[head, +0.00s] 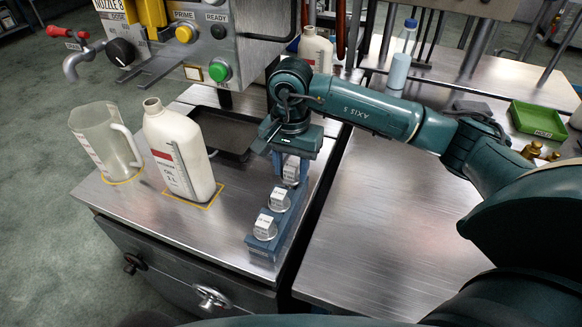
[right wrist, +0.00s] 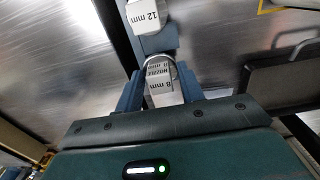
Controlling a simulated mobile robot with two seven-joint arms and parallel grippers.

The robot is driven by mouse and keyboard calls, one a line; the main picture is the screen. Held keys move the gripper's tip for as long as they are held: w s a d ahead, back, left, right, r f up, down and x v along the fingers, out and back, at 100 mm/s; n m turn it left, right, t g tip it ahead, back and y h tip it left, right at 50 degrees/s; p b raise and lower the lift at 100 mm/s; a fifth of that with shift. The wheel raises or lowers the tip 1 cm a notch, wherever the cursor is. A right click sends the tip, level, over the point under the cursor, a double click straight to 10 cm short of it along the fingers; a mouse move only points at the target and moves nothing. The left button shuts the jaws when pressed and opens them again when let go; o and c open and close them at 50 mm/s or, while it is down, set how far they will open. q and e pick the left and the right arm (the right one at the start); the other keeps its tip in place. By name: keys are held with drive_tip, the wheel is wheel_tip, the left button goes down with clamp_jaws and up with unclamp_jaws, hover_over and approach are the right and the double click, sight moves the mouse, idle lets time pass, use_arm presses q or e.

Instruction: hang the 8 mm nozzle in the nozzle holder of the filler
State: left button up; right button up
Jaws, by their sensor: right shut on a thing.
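The blue nozzle rack (head: 262,247) stands on the steel top, with several silver nozzles with white labels in a row. My right gripper (head: 286,168) points down over the rack's far end. In the right wrist view, my right gripper (right wrist: 160,90) is shut on the 8 mm nozzle (right wrist: 160,72), whose label reads "NOZZLE 8 mm". That nozzle (head: 291,172) still appears at the rack; whether it is lifted cannot be told. The 12 mm nozzle (right wrist: 146,16) sits beside it. The filler (head: 215,45) stands at the back; its nozzle holder is not clearly visible. My left gripper is out of view.
A white oil bottle (head: 182,150) and a clear jug (head: 103,140) stand left of the rack. A dark tray (head: 222,132) lies behind it. A green tray (head: 538,119) and small brass parts (head: 531,150) lie at right. The right bench (head: 385,220) is clear in front.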

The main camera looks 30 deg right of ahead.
sight(292, 168)
drive_tip(key=shift+f, duration=0.5)
drive_tip(key=shift+f, duration=0.2)
drive_tip(key=o, duration=1)
drive_tip(key=shift+r+p, duration=0.15)
drive_tip(key=shift+p, duration=0.2)
wheel_tip(292, 168, up, 7)
drive_tip(key=shift+s+r+b, duration=0.1)
drive_tip(key=shift+s+b, duration=0.05)
drive_tip(key=shift+b, duration=0.55)
